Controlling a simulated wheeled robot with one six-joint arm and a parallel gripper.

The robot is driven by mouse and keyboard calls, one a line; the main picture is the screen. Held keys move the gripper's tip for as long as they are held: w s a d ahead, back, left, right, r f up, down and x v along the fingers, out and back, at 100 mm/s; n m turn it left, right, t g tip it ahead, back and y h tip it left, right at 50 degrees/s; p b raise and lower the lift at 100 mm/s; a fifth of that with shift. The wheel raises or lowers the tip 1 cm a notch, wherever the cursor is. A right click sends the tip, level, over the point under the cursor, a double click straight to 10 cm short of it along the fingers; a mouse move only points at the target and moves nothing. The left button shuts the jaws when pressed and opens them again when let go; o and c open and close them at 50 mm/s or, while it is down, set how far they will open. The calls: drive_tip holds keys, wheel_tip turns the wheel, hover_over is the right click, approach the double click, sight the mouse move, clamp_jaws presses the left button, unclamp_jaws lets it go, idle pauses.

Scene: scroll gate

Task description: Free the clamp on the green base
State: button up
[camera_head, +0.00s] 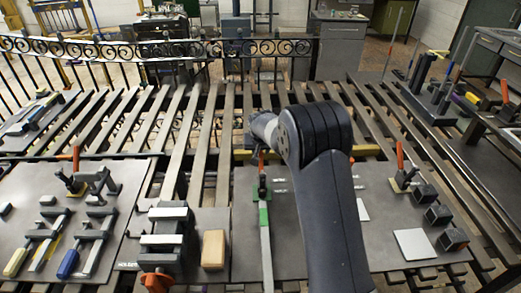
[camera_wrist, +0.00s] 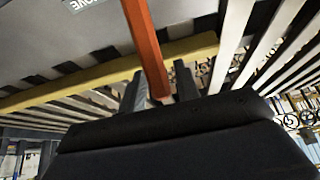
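The clamp on the green base (camera_head: 262,191) stands on the middle metal plate in the head view, partly beside my dark arm. Its orange handle (camera_head: 261,160) points up close to my wrist. In the wrist view the orange handle (camera_wrist: 148,45) runs down between the two dark fingers of my gripper (camera_wrist: 159,88). The fingers stand apart on either side of the handle, with a gap at the right finger, so my gripper looks open around it. The head view hides my fingers behind the arm.
A yellow bar (camera_wrist: 75,83) crosses behind the handle in the wrist view. Other orange-handled clamps stand at left (camera_head: 72,178) and right (camera_head: 402,170). A wooden block (camera_head: 213,249) and a vise (camera_head: 165,240) sit at the front. A scroll gate (camera_head: 160,50) stands behind the slatted table.

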sight(261, 166)
drive_tip(key=shift+o, duration=0.6)
drive_tip(key=shift+s, duration=0.1)
drive_tip(key=b+v, duration=0.2)
drive_tip(key=v, duration=0.8)
drive_tip(key=shift+s+r, duration=0.2)
drive_tip(key=shift+r, duration=0.15)
drive_tip(key=p+x, duration=0.2)
drive_tip(key=x, duration=0.9)
drive_tip(key=shift+s+r, duration=0.1)
drive_tip(key=shift+r, duration=0.05)
